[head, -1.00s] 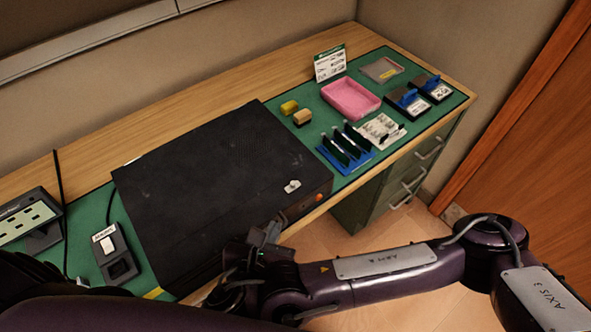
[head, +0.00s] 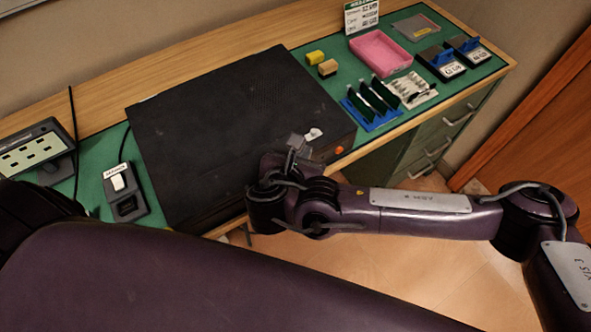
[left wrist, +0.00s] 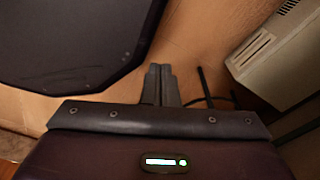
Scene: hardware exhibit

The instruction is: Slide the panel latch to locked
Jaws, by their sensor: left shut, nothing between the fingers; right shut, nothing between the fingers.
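The black panel box (head: 225,120) lies flat on the green mat of the bench. A small white latch (head: 313,134) is on its top near the right front corner, with an orange button (head: 339,150) on the front side close by. I cannot tell the latch's position or any marking. My right gripper (head: 297,148) is over the box's front edge, just left of the latch, and appears shut and empty. Contact with the latch cannot be made out. My left gripper (left wrist: 160,70) shows in the left wrist view, shut and empty, away from the latch.
A pink tray (head: 381,53), a blue rack (head: 371,108) and yellow blocks (head: 316,57) are on the mat right of the box. A switch unit (head: 124,190) and a display (head: 38,150) stand left. Open floor lies before the bench.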

